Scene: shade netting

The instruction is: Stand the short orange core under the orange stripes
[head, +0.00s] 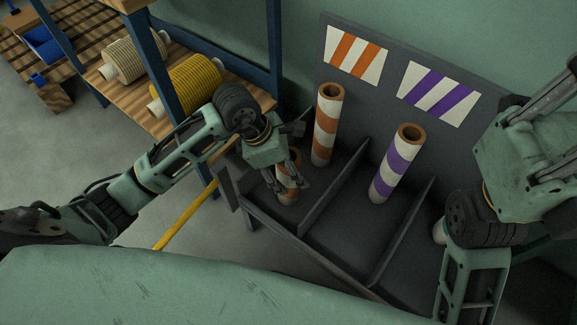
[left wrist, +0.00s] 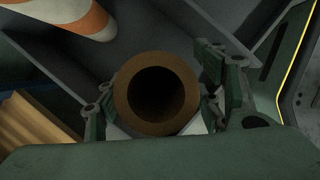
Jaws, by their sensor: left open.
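The short orange core (head: 287,182), orange and white with a brown rim, stands upright in the left bay of the dark rack (head: 335,235), on the side below the orange stripes sign (head: 355,54). My left gripper (head: 289,187) is open, its fingers on either side of this core. In the left wrist view the core's open end (left wrist: 156,127) faces the camera between the spread fingers (left wrist: 160,95); whether they touch it is unclear. A taller orange core (head: 325,130) stands behind it in the same bay. My right gripper is not in view.
A purple-striped core (head: 394,170) stands in the middle bay below the purple stripes sign (head: 439,95). Low dividers (head: 402,230) separate the bays. A pale object (head: 438,231) is mostly hidden by my right arm. A shelf with yellow (head: 187,84) and cream (head: 133,58) spools stands left.

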